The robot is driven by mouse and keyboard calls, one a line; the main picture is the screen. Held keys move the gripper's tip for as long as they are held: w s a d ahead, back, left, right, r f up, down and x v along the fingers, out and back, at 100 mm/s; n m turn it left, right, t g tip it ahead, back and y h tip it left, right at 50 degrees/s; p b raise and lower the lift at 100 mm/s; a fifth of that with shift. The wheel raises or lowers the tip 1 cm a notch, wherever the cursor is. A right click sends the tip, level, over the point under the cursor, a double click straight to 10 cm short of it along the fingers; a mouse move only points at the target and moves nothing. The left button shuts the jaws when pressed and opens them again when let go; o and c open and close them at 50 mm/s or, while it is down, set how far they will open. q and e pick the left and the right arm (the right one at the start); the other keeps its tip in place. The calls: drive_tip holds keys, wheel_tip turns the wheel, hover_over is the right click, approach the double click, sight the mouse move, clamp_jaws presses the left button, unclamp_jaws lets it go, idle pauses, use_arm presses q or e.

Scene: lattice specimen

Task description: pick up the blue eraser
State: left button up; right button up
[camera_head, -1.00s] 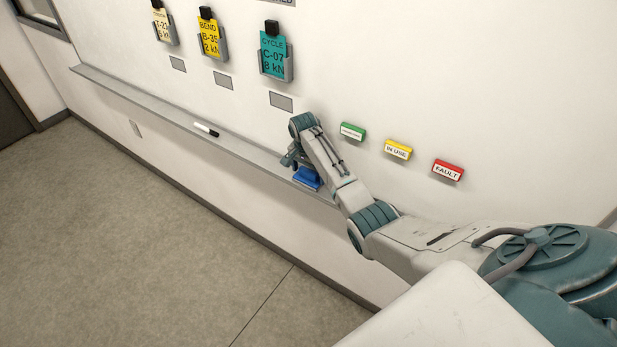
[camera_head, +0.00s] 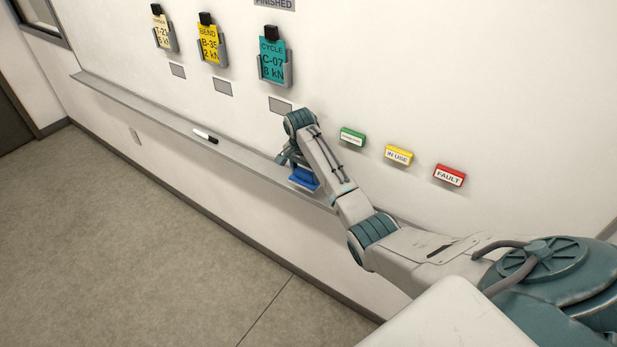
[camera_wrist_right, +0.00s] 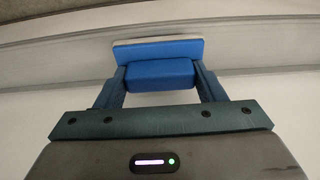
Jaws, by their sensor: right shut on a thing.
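The blue eraser (camera_head: 303,178) is at the whiteboard's tray in the head view, partly hidden by my right arm. It also shows in the right wrist view (camera_wrist_right: 160,75) as a blue block with a pale strip along its far edge. My right gripper (camera_head: 290,166) is at the eraser, and in the wrist view its two fingers (camera_wrist_right: 160,82) press on the block's left and right sides. It is shut on the eraser. I cannot tell whether the eraser still touches the tray. My left gripper is not in view.
A black-and-white marker (camera_head: 206,136) lies on the long grey tray (camera_head: 160,112) left of the eraser. Green (camera_head: 352,136), yellow (camera_head: 399,155) and red (camera_head: 449,175) labelled blocks are on the board to the right. Several tags in holders (camera_head: 274,60) hang above. The floor (camera_head: 130,220) is clear.

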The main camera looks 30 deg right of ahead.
drive_tip(key=s+a+r+b, duration=0.1)
drive_tip(key=s+a+b, duration=0.2)
drive_tip(key=a, duration=1)
drive_tip(key=shift+s+a+r, duration=0.2)
drive_tip(key=shift+s+a, duration=0.1)
drive_tip(key=shift+s, duration=0.7)
